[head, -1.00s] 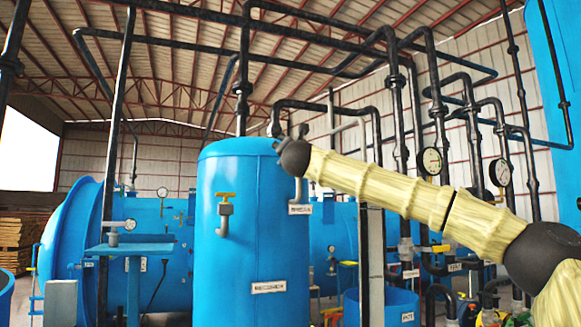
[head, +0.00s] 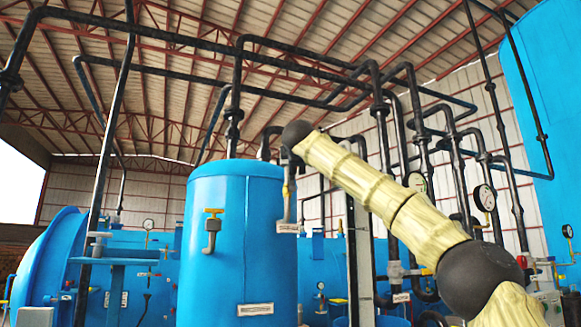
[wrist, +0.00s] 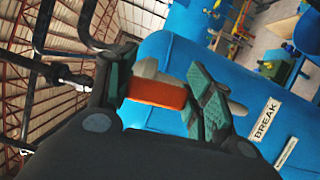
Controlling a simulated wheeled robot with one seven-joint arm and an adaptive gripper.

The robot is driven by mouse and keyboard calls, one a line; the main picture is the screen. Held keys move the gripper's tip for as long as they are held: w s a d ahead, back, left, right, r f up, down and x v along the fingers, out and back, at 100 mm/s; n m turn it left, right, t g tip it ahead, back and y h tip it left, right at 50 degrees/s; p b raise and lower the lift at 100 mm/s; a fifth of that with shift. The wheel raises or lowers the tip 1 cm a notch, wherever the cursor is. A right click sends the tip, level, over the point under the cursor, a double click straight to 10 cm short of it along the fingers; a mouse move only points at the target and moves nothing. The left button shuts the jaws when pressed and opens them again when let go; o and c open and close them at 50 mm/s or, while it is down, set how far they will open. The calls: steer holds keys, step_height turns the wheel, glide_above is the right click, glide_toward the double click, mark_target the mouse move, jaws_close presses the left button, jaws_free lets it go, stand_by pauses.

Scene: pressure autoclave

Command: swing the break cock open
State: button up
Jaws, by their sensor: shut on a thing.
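The break cock's orange handle (wrist: 160,93) lies between the green pads of my gripper (wrist: 158,97) in the wrist view. The pads are shut on it from both sides. A grey end shows just above the handle. The white BREAK label (wrist: 265,119) is on the blue tank (wrist: 190,55) beside it. In the head view my gripper (head: 290,160) is small and dark at the upper right of the upright blue tank (head: 232,260). A grey pipe with a yellow part (head: 286,191) hangs just below it. The handle's exact angle cannot be told.
Another tap with a yellow handle (head: 213,211) is on the tank's front. Dark pipes (head: 235,95) run overhead and down behind my arm. Pressure gauges (head: 484,198) stand at the right. A blue horizontal vessel (head: 50,270) is at the left.

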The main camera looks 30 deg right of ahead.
steer(key=shift+d+f+m, duration=0.1)
steer(key=shift+d+m, duration=0.45)
steer(key=shift+m, duration=0.05)
steer(key=o, duration=1.1)
steer(key=shift+c, duration=0.2)
steer(key=shift+o, duration=0.6)
steer(key=shift+s+d, duration=0.1)
steer(key=shift+d, duration=0.1)
steer(key=shift+a, duration=0.1)
steer(key=v, duration=1.1)
steer(key=shift+s+r, duration=0.2)
steer(key=shift+s, duration=0.2)
steer(key=shift+a+f+g, duration=0.1)
steer(key=shift+a+g, duration=0.05)
steer(key=shift+g, duration=0.15)
